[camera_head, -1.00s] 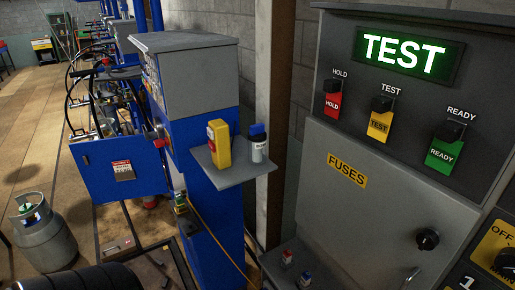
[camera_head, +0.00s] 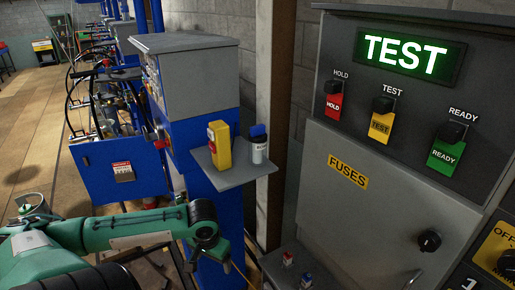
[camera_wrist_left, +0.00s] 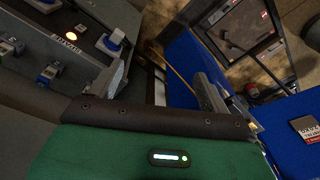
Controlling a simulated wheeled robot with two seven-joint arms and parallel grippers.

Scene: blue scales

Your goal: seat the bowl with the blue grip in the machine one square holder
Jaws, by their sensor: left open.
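My left gripper (camera_wrist_left: 162,90) is open, with its two grey fingers apart and nothing between them in the left wrist view. In the head view my green left arm reaches in from the left, and its fingers cannot be made out there. A small piece with a blue top (camera_head: 305,279) sits on the low grey ledge at the bottom. In the left wrist view a blue-topped piece (camera_wrist_left: 115,40) stands on a dark panel beyond the left finger, apart from it. I cannot tell which thing is the bowl or the square holder. My right gripper is out of view.
A grey shelf (camera_head: 230,174) holds a yellow container (camera_head: 219,145) and a white bottle with a blue cap (camera_head: 258,147). A red-topped piece (camera_head: 287,259) is on the low ledge. The grey control cabinet (camera_head: 390,175) blocks the right side.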

